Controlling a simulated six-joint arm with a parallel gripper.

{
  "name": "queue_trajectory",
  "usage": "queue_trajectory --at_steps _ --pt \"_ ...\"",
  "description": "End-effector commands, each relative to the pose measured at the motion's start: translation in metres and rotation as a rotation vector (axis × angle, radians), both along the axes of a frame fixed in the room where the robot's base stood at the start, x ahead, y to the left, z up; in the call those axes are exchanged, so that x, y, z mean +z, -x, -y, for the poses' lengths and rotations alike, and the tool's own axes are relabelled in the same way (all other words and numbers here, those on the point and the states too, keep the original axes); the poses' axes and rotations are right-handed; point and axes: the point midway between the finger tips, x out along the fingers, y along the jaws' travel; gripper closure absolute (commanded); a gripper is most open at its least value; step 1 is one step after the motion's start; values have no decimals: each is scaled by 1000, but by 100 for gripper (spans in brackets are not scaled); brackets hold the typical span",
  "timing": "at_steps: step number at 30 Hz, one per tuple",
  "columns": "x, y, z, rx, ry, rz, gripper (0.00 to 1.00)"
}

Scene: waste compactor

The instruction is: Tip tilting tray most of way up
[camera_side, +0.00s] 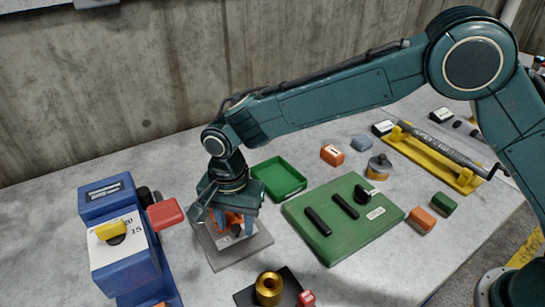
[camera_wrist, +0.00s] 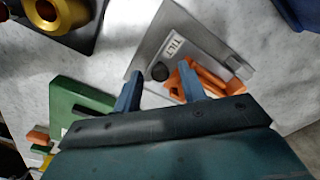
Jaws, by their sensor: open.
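The tilting tray looks to be the flat grey plate (camera_side: 252,247) left of centre on the table. In the wrist view the grey plate (camera_wrist: 150,42) carries a "TILT" label (camera_wrist: 175,47), a black knob (camera_wrist: 160,72) and an orange part (camera_wrist: 205,88). My gripper (camera_side: 235,222) points down just above the plate, its fingers spread around the orange part and knob area. In the wrist view my gripper (camera_wrist: 158,84) is open, with the knob showing between the fingertips. Whether a finger touches anything is unclear. My fingers partly hide the orange part.
A brass cylinder on a dark base (camera_side: 269,289) sits in front. A green open bin (camera_side: 280,178) is behind, and a green board (camera_side: 343,218) with black bars lies to the right.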

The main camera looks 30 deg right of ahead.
Motion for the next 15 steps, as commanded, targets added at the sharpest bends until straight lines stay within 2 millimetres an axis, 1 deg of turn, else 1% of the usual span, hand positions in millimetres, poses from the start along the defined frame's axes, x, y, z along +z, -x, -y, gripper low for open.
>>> queue_trajectory --at_steps 6,8,12,13,15 --pt "0 0 0 0 0 0 59" --pt "0 0 0 0 0 0 71" --pt "0 0 0 0 1 -1 98" --pt "0 0 0 0 0 0 100" --pt "0 0 0 0 1 -1 100"
